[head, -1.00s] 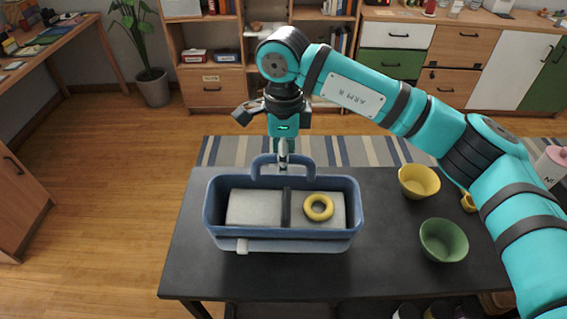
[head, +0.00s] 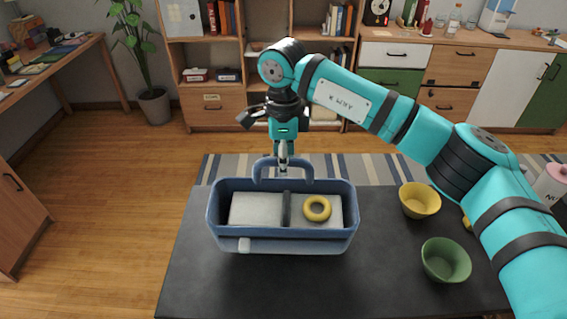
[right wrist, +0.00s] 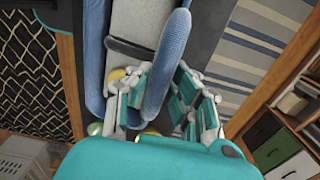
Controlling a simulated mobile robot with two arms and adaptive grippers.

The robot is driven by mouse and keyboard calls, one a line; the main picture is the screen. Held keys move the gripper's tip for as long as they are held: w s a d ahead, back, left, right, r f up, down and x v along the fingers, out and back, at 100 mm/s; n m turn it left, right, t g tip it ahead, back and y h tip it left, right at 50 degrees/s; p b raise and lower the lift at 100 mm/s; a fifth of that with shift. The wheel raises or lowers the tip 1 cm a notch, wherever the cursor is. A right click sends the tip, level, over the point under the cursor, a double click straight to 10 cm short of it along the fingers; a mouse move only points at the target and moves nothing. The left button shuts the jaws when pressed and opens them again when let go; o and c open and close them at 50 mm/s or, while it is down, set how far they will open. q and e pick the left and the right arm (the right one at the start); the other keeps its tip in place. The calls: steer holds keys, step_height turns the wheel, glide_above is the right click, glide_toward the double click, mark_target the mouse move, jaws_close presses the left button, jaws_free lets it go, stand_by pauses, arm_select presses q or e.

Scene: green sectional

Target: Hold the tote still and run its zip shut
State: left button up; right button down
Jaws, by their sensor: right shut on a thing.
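The tote (head: 213,215) is a blue open-topped carrier on the dark table, with a pale grey inside split by a dark bar (head: 286,209). A yellow ring (head: 317,208) lies in its right part. A small whitish tab (head: 244,245) sits on the front left; I cannot tell if it is the zip pull. My right gripper (head: 283,164) points down, shut on the tote's far upright handle (head: 257,176). In the right wrist view, its fingers (right wrist: 158,105) are around the blue handle (right wrist: 166,65). My left gripper is out of view.
A yellow bowl (head: 420,201) and a green bowl (head: 446,261) stand right of the tote on the table (head: 230,285). The table's front left is bare. A striped rug and shelves (head: 212,100) lie beyond the far edge.

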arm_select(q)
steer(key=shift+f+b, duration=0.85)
arm_select(e)
steer(key=shift+f, duration=1.1)
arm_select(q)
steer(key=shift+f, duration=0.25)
arm_select(e)
steer(key=shift+f, duration=0.35)
arm_select(q)
steer(key=shift+b, duration=0.3)
arm_select(e)
steer(key=shift+f, duration=0.25)
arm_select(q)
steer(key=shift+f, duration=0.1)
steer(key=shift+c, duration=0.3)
